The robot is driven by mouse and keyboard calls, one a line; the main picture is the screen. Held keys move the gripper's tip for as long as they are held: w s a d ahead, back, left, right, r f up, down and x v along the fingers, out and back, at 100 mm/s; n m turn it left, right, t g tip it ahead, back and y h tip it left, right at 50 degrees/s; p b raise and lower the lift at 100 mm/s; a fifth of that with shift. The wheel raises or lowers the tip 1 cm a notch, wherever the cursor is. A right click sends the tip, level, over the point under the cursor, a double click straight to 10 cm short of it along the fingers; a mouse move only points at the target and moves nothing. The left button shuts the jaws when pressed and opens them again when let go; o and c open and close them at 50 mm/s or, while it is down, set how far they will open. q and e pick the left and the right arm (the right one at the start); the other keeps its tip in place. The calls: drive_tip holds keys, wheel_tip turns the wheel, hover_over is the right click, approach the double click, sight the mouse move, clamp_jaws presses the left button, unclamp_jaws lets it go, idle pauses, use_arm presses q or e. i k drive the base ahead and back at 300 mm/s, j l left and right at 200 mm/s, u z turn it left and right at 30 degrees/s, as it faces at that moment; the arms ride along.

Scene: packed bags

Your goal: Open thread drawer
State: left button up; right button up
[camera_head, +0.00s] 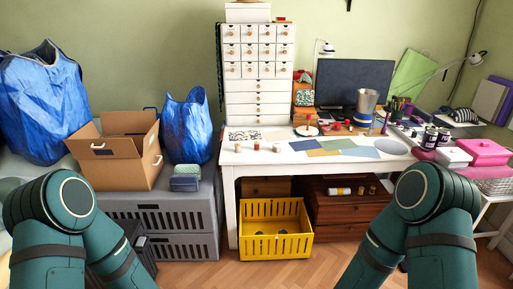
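A white drawer cabinet (257,85) stands at the back of the white table. It has rows of small square drawers with round knobs above several wide, shallow drawers; all look shut. A dark reddish-brown wooden chest (337,212) stands on the floor under the table, with small spool-like items (366,190) on top. I see no label telling which drawer holds thread. My two green arms come in at the lower left and lower right, well in front of both drawer units. Neither gripper is in view.
The white table (228,163) holds fabric swatches, spools, a monitor (352,84) and a pink box (483,151). Grey crates (176,222) carry a cardboard box (117,163) and a blue bag (187,128).

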sight(232, 69)
drive_tip(key=i+j+u, duration=0.25)
drive_tip(key=i, duration=0.65)
drive_tip(key=i+j+u, duration=0.1)
drive_tip(key=i+u, duration=0.15)
drive_tip(key=i, duration=0.65)
